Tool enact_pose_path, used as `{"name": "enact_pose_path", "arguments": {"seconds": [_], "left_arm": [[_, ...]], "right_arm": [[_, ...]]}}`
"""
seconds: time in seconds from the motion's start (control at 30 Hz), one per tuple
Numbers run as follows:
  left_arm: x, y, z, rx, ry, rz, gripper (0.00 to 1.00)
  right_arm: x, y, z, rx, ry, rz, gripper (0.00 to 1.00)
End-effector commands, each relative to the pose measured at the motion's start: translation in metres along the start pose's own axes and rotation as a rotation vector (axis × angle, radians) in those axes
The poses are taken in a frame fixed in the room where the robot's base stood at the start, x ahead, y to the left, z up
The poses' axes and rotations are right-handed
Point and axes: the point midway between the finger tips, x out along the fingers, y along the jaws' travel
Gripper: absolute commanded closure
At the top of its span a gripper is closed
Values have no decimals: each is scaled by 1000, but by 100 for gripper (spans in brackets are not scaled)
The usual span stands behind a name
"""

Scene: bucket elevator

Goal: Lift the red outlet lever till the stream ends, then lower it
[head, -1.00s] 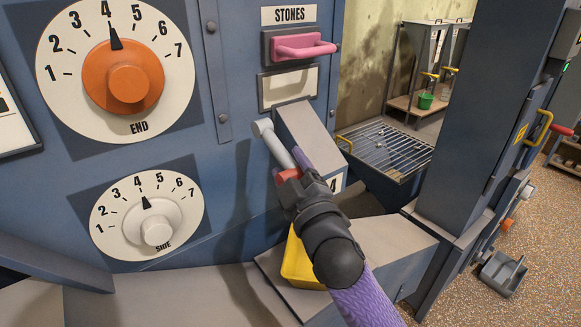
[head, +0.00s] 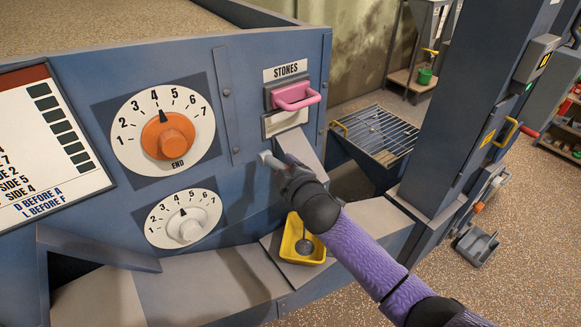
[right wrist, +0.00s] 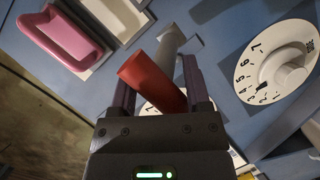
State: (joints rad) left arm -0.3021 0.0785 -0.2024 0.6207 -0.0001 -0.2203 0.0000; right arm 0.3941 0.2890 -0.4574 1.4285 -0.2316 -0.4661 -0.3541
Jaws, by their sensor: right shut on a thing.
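The outlet lever's red handle (right wrist: 152,82) lies between the fingers of my right gripper (right wrist: 155,95) in the right wrist view. Its grey shaft (head: 268,159) shows beside the sloped grey outlet chute (head: 301,152) in the head view. There my right gripper (head: 287,176) hides the red handle. The gripper is shut on the lever. A yellow tray (head: 287,249) stands below the chute, with a grey patch and a thin upright grey streak in it. I cannot tell whether that streak is a falling stream. My left gripper is out of view.
Above the lever are a pink handle (head: 298,97) and the STONES label (head: 286,70). The END dial (head: 168,140) and SIDE dial (head: 186,224) are on the blue panel to the left. A blue post (head: 430,110) and a grid (head: 378,135) stand to the right.

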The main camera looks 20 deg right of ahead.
Motion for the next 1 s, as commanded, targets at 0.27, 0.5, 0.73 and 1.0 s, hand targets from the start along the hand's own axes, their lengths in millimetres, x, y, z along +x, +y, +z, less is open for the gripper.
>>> {"name": "enact_pose_path", "arguments": {"seconds": [0.27,0.5,0.73,1.0], "left_arm": [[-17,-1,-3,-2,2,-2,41],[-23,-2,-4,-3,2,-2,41],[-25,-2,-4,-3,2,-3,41],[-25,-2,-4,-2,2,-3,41]], "right_arm": [[3,17,-13,11,7,5,100],[5,24,-19,10,9,8,100],[6,29,-22,8,15,15,100],[6,30,-22,7,15,17,100]]}}
